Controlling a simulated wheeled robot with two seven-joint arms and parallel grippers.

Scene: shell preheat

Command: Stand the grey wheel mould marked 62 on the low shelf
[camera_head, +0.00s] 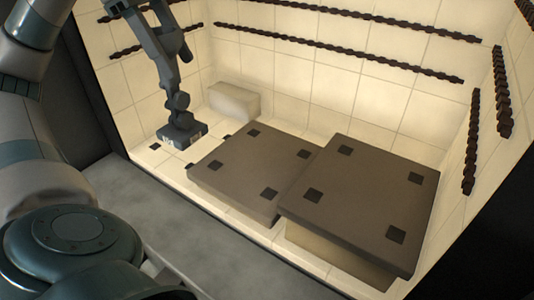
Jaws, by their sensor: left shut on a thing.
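My left gripper (168,42) hangs down from the top left inside the pale chamber. It is shut on a grey mould (181,131), of which a blocky lower end with small pale marks shows. I cannot read the marks, and where the dark gripper ends and the mould begins is hard to tell. The mould hangs roughly upright, left of the low shelf (243,173) in the picture and apparently clear of it. The low shelf is a brown slab with dark squares near its corners and is empty. My right gripper is out of view.
A higher brown slab (362,196) on a pale support stands right of the low shelf, its top empty. A cream block (234,101) lies at the back left. Dark twisted coils (346,52) run along the tiled walls. A grey ledge (165,207) borders the chamber's front.

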